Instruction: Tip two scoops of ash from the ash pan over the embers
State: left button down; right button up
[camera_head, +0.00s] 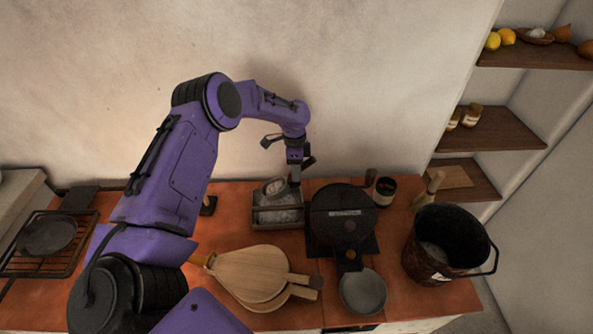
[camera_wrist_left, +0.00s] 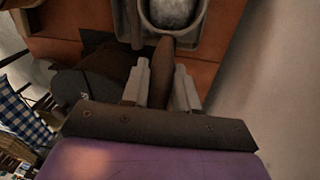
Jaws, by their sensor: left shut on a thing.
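My left gripper (camera_head: 296,172) is shut on the brown handle of a scoop; in the left wrist view the handle (camera_wrist_left: 160,72) runs between the two fingers (camera_wrist_left: 160,85). The scoop's oval bowl (camera_head: 275,187) holds pale grey ash (camera_wrist_left: 172,12). The bowl is at the back part of the ash pan (camera_head: 278,226), a grey rectangular pan with grey ash in it. I cannot tell whether the bowl touches the pan or hangs just above it. No glowing embers are visible. My right gripper is not in view.
Right of the pan stands a black round lidded iron (camera_head: 343,202). Farther right are a dark jar (camera_head: 384,190) and a black bucket (camera_head: 421,262) with grey contents. A rack (camera_head: 75,262) is at left.

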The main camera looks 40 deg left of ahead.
pick_arm(q)
jog(key=shift+r+g+y+p, duration=0.4)
jog(key=shift+r+p, duration=0.25)
jog(key=shift+r, duration=0.35)
jog(key=shift+r+g+y+p, duration=0.4)
jog(key=shift+r+p, duration=0.2)
jog(key=shift+r, duration=0.4)
notch_tip(320, 180, up, 3)
jog(key=shift+f+g+y+p, duration=0.1)
jog(key=shift+g+y+p, duration=0.25)
jog(key=shift+p, duration=0.65)
notch_tip(320, 180, up, 3)
jog(key=shift+f+g+y+p, duration=0.1)
jog(key=shift+g+y+p, duration=0.35)
jog(key=shift+y+p, duration=0.1)
jog(key=shift+r, duration=0.4)
jog(key=shift+r+g+y, duration=0.3)
jog(key=shift+r+y, duration=0.1)
jog(key=shift+r, duration=0.4)
